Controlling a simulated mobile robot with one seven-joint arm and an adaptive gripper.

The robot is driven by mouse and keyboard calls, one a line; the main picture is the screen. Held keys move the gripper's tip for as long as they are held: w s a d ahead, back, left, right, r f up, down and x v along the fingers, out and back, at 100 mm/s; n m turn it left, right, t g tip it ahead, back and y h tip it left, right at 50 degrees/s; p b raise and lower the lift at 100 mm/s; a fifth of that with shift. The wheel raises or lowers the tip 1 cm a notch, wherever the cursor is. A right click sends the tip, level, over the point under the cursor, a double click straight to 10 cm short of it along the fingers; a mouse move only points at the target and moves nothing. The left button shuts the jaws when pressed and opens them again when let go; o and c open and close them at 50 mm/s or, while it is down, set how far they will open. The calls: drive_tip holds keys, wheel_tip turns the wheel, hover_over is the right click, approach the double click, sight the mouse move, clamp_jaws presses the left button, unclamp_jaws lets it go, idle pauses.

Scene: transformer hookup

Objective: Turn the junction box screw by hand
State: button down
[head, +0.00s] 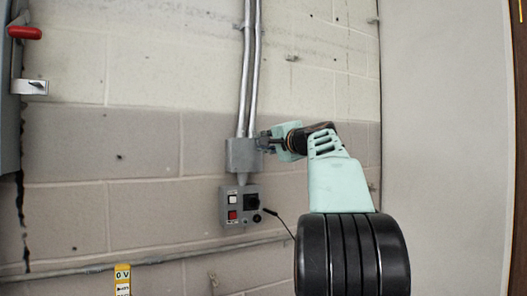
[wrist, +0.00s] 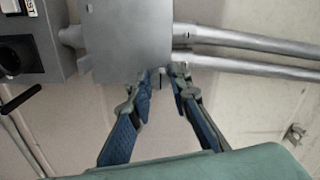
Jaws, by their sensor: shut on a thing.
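The grey junction box (head: 241,157) is fixed to the block wall where two conduits come down from above. In the wrist view the junction box (wrist: 127,38) appears turned, at the top centre. My gripper (head: 266,142) reaches its right side from the right. In the wrist view both blue-padded fingertips of my gripper (wrist: 163,77) are at the box's edge, closed around a small part there. The junction box screw (wrist: 159,80) seems to be that part; it is mostly hidden between the fingertips.
A control box (head: 239,206) with white and red buttons and a black knob hangs just below. Vertical conduits (head: 249,70) rise above the junction box. A grey cabinet (head: 9,110) with a red handle is at far left. The wall left of the boxes is mostly clear.

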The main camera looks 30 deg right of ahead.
drive_tip(key=n+b, duration=0.4)
drive_tip(key=n, duration=0.7)
drive_tip(key=shift+b, duration=0.35)
drive_tip(key=shift+n, duration=0.4)
drive_tip(key=c, duration=1.8)
unclamp_jaws()
drive_tip(key=shift+o, duration=0.2)
drive_tip(key=s, duration=1.2)
drive_tip(key=shift+a, duration=0.3)
